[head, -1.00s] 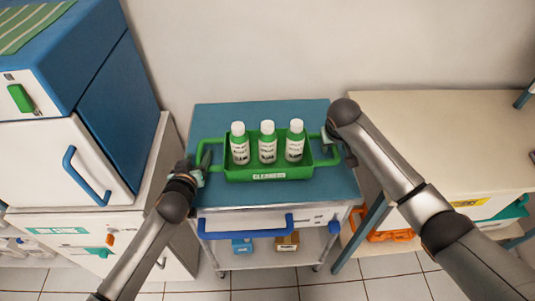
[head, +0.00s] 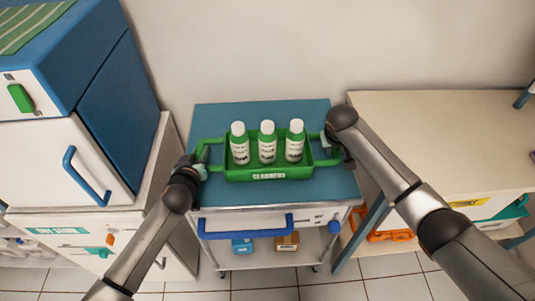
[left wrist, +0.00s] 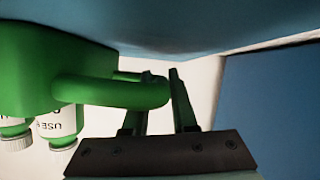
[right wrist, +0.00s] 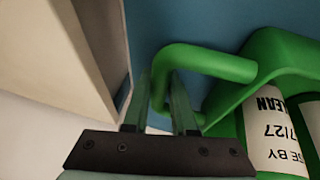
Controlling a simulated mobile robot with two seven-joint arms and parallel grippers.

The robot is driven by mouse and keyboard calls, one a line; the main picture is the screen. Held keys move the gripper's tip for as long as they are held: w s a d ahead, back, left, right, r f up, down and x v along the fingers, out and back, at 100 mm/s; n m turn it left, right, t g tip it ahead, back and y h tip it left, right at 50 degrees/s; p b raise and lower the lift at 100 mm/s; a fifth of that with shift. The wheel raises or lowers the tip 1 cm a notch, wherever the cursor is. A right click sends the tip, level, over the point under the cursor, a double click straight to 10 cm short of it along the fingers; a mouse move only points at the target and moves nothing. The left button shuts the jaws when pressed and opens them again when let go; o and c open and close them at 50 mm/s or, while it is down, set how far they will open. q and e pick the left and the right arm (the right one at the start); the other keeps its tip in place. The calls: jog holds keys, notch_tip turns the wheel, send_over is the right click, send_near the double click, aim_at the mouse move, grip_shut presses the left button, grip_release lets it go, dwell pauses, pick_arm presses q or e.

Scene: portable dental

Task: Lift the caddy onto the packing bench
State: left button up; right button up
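The green caddy (head: 270,174), labelled on its front, sits upright on the blue top of a cart (head: 210,115). I see no firm closure on either handle.
A cream bench (head: 440,130) stands right of the cart, its near top clear. A blue and white cabinet (head: 100,150) stands close on the left. The cart has a blue front handle (head: 245,224) and boxes on its lower shelf. A wall is behind.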

pick_arm(q)
grip_shut()
pick_arm(e)
grip_shut()
dwell(0.6)
